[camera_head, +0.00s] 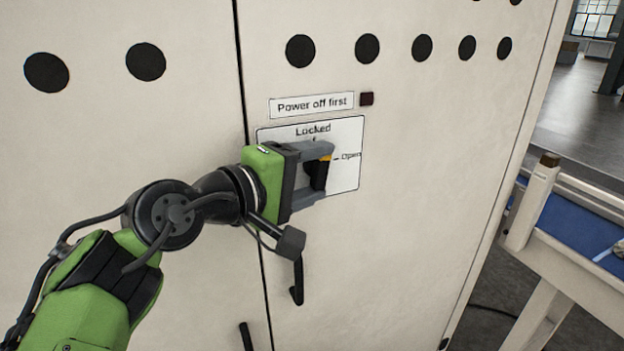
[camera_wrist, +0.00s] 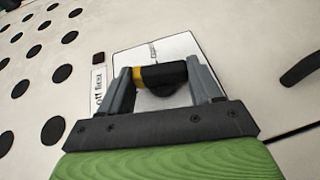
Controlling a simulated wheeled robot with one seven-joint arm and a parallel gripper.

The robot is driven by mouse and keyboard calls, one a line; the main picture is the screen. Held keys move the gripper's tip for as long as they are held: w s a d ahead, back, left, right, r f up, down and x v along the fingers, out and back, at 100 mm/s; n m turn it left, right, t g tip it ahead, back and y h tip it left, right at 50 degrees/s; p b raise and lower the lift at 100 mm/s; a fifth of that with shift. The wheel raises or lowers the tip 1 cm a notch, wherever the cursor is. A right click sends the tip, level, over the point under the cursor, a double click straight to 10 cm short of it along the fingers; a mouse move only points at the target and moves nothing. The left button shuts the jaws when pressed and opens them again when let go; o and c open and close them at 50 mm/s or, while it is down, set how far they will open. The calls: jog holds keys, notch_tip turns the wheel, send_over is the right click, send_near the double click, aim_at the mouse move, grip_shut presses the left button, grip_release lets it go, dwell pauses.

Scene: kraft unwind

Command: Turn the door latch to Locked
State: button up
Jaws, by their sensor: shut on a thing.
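The door latch (camera_head: 318,175) is a black handle with a yellow-orange end, mounted on a white plate (camera_head: 346,180) on the cabinet door. The plate reads "Locked" at the top and "Open" at the right. My gripper (camera_head: 318,172) is shut on the latch, one grey finger above it and one below. In the wrist view the latch (camera_wrist: 170,74) spans between the fingers of my gripper (camera_wrist: 163,85), its yellow end at the left finger. That end lies toward the upper side of the plate; its exact angle against the marks is hard to tell. The fingers partly cover the plate.
A "Power off first" label (camera_head: 311,105) and a small dark red square (camera_head: 367,99) sit above the plate. A black door handle (camera_head: 297,280) hangs below my gripper. Round dark holes line the cabinet top. A blue-topped conveyor (camera_head: 575,220) stands at the right.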

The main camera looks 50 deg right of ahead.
jog(key=shift+f+n+h+b, duration=0.1)
jog(key=shift+n+h+b, duration=0.3)
jog(key=shift+h+b, duration=1)
jog(key=shift+y, duration=0.3)
jog(key=o, duration=1.2)
jog(key=shift+c, duration=0.2)
jog(key=shift+o, duration=0.5)
jog(key=s+a+b, duration=0.1)
jog(key=s+a, duration=0.2)
jog(key=s, duration=0.2)
jog(key=shift+s, duration=0.1)
